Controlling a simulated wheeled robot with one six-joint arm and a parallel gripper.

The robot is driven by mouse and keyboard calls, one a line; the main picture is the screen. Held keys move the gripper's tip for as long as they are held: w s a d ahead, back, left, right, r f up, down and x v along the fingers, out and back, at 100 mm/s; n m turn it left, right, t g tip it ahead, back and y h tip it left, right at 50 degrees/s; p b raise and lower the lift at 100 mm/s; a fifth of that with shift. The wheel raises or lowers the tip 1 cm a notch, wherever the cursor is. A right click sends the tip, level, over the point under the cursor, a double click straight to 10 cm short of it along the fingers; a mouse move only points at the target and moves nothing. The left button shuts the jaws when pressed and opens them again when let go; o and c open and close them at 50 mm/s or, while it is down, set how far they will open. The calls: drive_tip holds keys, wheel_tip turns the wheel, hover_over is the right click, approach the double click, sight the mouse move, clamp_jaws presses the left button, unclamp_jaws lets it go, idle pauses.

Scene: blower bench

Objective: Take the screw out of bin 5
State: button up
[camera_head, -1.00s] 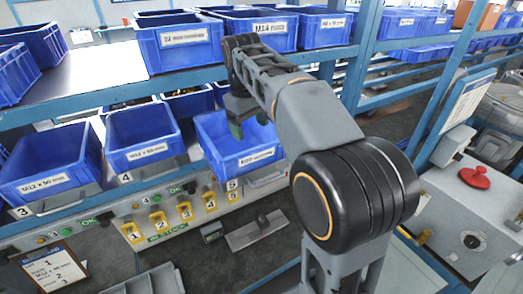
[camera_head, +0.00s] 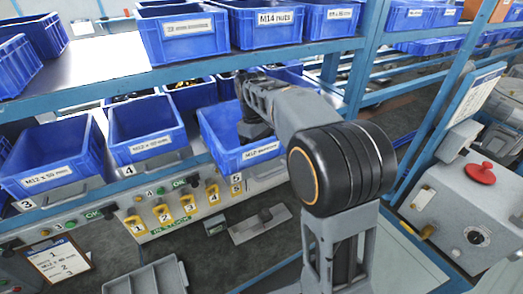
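Bin 5 (camera_head: 222,143) is a blue bin on the lower shelf, at the right end of the front row, with a white label and a "5" tag below it. My gripper (camera_head: 252,138) points down into this bin, near its right side. The fingers are partly hidden by the bin's front wall and my arm, so I cannot tell whether they are open or shut. No screw is visible; the inside of the bin is mostly dark or covered.
Blue bin 4 (camera_head: 146,128) and bin 3 (camera_head: 50,160) stand to the left. The upper shelf (camera_head: 95,78) with more blue bins hangs close above my arm. A grey tray (camera_head: 150,280) sits below, and a control box with a red button (camera_head: 480,173) is at the right.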

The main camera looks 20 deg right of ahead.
drive_tip(key=shift+f, duration=0.1)
drive_tip(key=c, duration=0.8)
